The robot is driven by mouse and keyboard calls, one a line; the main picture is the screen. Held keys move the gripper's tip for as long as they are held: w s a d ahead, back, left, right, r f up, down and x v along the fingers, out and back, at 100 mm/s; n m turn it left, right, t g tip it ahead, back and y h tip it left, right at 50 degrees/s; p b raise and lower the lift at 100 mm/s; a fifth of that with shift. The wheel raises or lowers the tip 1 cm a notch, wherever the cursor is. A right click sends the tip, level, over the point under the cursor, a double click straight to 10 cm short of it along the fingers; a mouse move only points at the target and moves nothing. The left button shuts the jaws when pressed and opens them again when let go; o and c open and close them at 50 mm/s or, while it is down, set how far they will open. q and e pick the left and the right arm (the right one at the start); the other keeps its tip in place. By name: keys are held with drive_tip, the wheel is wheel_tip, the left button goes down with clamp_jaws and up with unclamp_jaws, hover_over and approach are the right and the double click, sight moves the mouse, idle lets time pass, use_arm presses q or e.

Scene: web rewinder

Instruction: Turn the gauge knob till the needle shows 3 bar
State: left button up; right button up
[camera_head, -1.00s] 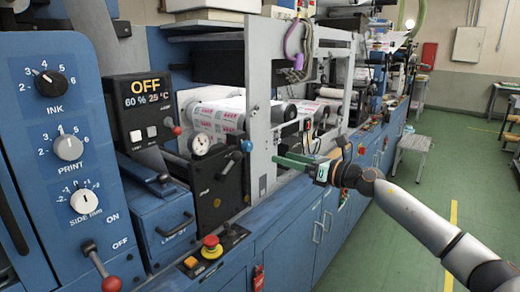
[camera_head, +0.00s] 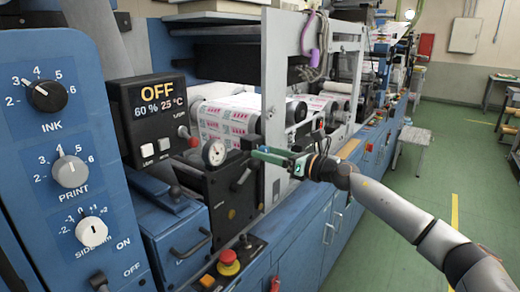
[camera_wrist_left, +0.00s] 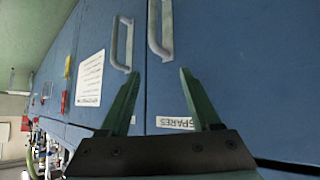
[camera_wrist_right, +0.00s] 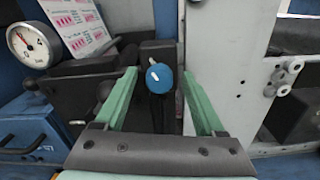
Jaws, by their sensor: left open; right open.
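The round white gauge (camera_head: 214,153) sits on the black unit beside the printed web. It also shows in the right wrist view (camera_wrist_right: 30,45); its needle is too small to read surely. The blue knob (camera_wrist_right: 159,78) with a white mark is on a dark post right of the gauge. My right gripper (camera_head: 258,153) is open, its green fingers pointing at the knob. In the right wrist view the knob appears between the fingertips, with gaps on both sides; the depth is unclear. My left gripper (camera_wrist_left: 158,73) is open and empty, facing blue cabinet doors.
A grey upright plate (camera_wrist_right: 222,70) stands close right of the knob. Left are the OFF display (camera_head: 157,90) and the blue panel with INK (camera_head: 47,96), PRINT and side dials. A red button (camera_head: 229,262) is below. The green aisle floor (camera_head: 400,220) is free at the right.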

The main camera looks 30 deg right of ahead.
drive_tip(key=shift+s, duration=0.1)
drive_tip(key=shift+c, duration=0.3)
clamp_jaws()
